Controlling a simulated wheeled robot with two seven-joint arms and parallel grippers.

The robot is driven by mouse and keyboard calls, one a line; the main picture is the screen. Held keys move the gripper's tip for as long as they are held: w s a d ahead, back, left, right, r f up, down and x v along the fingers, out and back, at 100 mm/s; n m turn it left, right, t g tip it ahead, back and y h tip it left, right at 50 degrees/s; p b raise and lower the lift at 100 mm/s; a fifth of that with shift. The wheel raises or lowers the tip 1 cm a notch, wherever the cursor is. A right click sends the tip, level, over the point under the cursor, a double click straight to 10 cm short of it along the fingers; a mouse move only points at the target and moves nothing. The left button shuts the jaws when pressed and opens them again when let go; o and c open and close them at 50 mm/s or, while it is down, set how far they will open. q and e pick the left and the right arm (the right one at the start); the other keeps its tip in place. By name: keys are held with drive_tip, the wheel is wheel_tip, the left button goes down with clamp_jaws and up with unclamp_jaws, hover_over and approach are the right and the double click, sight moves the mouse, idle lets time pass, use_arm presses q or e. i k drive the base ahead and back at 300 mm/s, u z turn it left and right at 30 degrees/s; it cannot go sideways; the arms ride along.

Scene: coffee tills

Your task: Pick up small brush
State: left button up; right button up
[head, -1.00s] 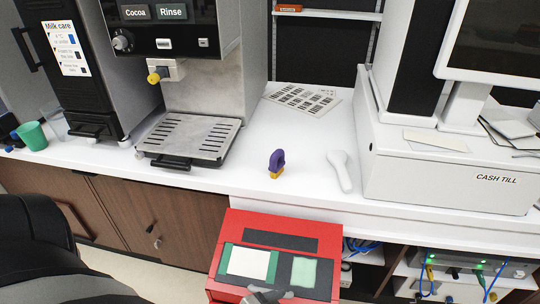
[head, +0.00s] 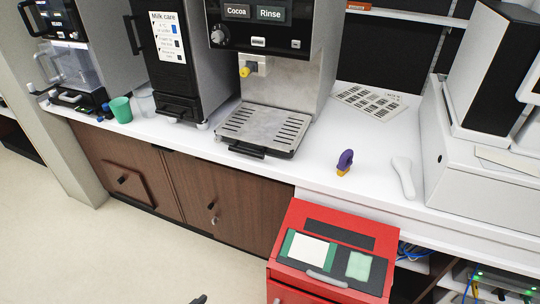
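The small brush (head: 345,162) stands on the white counter (head: 310,165), right of the drip tray. It has a purple handle above and a yellow lower part. Nothing touches it. I see neither gripper clearly. A small dark tip shows at the bottom edge, left of the red cabinet; it may be part of me, but I cannot tell which part.
A white scoop-like tool (head: 403,178) lies right of the brush. The drink machine's drip tray (head: 262,130) is left of it, and a printed sheet (head: 368,101) lies behind. A red cabinet (head: 283,243) stands before the counter. Open floor is at left.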

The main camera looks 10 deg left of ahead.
sight(345, 162)
drive_tip(key=u, duration=0.95)
drive_tip(key=k, duration=0.65)
drive_tip(key=z, duration=1)
drive_tip(key=i, duration=0.95)
drive_tip(key=u, duration=0.05)
